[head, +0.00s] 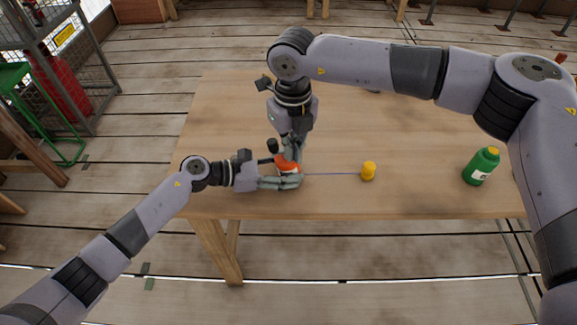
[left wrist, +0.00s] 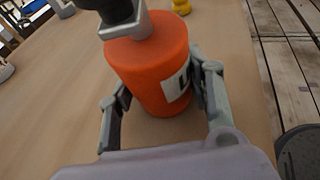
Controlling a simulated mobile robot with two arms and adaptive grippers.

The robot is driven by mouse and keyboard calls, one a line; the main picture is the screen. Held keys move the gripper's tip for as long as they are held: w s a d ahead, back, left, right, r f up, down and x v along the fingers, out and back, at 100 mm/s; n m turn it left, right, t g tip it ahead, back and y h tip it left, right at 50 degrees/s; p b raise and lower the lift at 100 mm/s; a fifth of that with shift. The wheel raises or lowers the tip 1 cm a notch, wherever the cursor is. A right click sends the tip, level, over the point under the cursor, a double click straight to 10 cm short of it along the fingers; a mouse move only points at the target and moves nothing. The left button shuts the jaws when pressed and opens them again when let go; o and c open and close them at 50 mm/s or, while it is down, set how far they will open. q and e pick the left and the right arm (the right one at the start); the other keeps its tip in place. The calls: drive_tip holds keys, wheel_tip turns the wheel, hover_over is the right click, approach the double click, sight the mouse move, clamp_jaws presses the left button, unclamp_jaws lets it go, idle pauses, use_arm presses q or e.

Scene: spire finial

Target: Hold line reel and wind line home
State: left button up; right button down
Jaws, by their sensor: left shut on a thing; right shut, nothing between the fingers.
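The orange line reel (head: 287,165) stands near the table's front edge. My left gripper (head: 292,179) is shut around its lower side; in the left wrist view the orange body (left wrist: 148,62) sits between both fingers, with a white label on its side. On its top is a grey crank part (left wrist: 126,24) with a black knob (head: 272,145). My right gripper (head: 294,143) points down directly above the reel, shut and empty; I cannot tell whether it touches the crank. A thin line (head: 330,174) runs from the reel to a small yellow piece (head: 368,171) on the table.
A green bottle (head: 481,166) with a yellow cap stands at the right of the wooden table (head: 430,130). The tabletop between the yellow piece and the bottle is clear. A wire cage with a red cylinder (head: 62,84) and a green stand (head: 20,85) are off the table at left.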

sight(280, 153)
drive_tip(key=shift+w, duration=0.1)
idle(0.3)
drive_tip(key=shift+w+a, duration=0.4)
drive_tip(key=shift+w, duration=0.05)
drive_tip(key=shift+w+a, duration=0.3)
drive_tip(key=shift+a, duration=0.2)
drive_tip(key=shift+w+a, duration=0.25)
drive_tip(key=shift+a, duration=0.2)
idle(0.9)
drive_tip(key=shift+w+a, duration=0.1)
drive_tip(key=shift+w, duration=0.15)
drive_tip(key=shift+s+a, duration=0.1)
drive_tip(key=shift+s, duration=0.1)
idle(0.3)
drive_tip(key=shift+r, duration=3.5)
